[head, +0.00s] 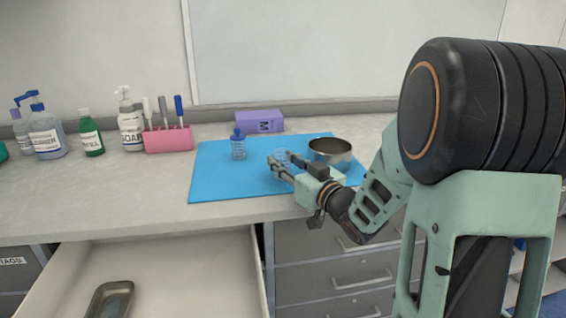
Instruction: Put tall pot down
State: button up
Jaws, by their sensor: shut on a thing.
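My gripper (280,166) reaches in from the right, low over the blue mat (220,182). It is shut on a small see-through, bluish pot (283,157), which I take to be the tall pot. The fingers hide much of it, and I cannot tell whether its base touches the mat. A small bottle with a blue cap (238,147) stands upright on the mat, left of my gripper. A round steel bowl (331,151) sits on the mat just right of and behind my gripper.
A purple box (259,121) stands behind the mat. A pink pen holder (168,139), a soap bottle (131,128) and a green bottle (91,137) stand left. An open drawer (180,270) below holds a metal tray (110,298). The mat's left front is clear.

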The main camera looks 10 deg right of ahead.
jog(key=shift+f, duration=0.2)
jog(key=o, duration=1.2)
jog(key=shift+c, duration=0.2)
jog(key=shift+r, duration=0.1)
